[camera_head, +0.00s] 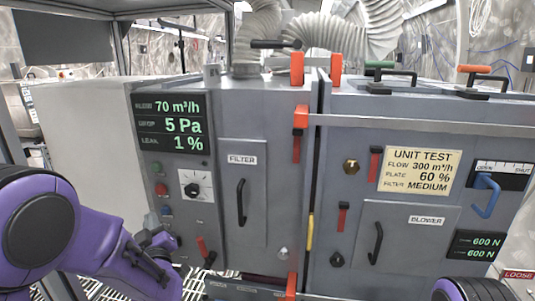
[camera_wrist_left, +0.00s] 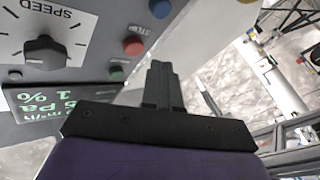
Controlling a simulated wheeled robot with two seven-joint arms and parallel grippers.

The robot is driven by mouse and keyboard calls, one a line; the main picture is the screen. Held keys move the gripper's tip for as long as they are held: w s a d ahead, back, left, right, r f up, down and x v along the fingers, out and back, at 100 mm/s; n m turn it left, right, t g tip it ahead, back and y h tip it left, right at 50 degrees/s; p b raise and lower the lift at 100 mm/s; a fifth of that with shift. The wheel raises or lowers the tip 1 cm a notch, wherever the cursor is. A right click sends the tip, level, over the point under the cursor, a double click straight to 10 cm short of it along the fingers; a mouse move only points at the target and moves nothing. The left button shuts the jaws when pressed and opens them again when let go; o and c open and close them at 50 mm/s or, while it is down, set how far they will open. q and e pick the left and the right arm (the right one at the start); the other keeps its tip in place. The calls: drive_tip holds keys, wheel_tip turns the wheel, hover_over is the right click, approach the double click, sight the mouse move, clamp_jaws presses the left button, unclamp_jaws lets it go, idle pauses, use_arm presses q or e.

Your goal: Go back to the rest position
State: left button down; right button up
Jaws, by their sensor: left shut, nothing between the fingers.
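My left gripper (camera_head: 168,243) is at the lower left of the head view, in front of the left side of the grey cabinet (camera_head: 285,190), below the speed knob (camera_head: 194,190). In the left wrist view the left fingers (camera_wrist_left: 160,75) are together with nothing between them. The red button (camera_wrist_left: 133,45) and the dark knob (camera_wrist_left: 45,52) show beyond them on the panel. Whether the fingers touch the panel is not clear. Of my right arm only a purple part shows at the lower right edge of the head view; its gripper is out of view.
The display (camera_head: 173,123) reads 70 m³/h, 5 Pa and 1 %. The filter door handle (camera_head: 241,202), blower door handle (camera_head: 376,243), red levers (camera_head: 297,148) and blue handle (camera_head: 487,195) stick out from the front. Grey hoses (camera_head: 345,30) run above. A slatted floor shows at lower left.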

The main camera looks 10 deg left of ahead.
use_arm(q)
drive_tip(key=s+d+f+m+g+h+p, duration=0.25)
drive_tip(key=s+f, duration=0.35)
drive_tip(key=f, duration=0.3)
drive_tip(key=s+d+f+m+g+h+p, duration=0.1)
drive_tip(key=s+f+g+h+p, duration=0.25)
drive_tip(key=s+f, duration=0.45)
drive_tip(key=s+f+g+p, duration=0.1)
drive_tip(key=s+f+g, duration=0.2)
drive_tip(key=s+f, duration=0.4)
drive_tip(key=s+d+f+m+g+h, duration=0.1)
drive_tip(key=s+f+g, duration=0.3)
drive_tip(key=s, duration=1.1)
wheel_tip(320, 180, down, 3)
drive_tip(key=shift+r+g+p, duration=0.1)
drive_tip(key=shift+g+p, duration=0.2)
drive_tip(key=shift+p, duration=0.1)
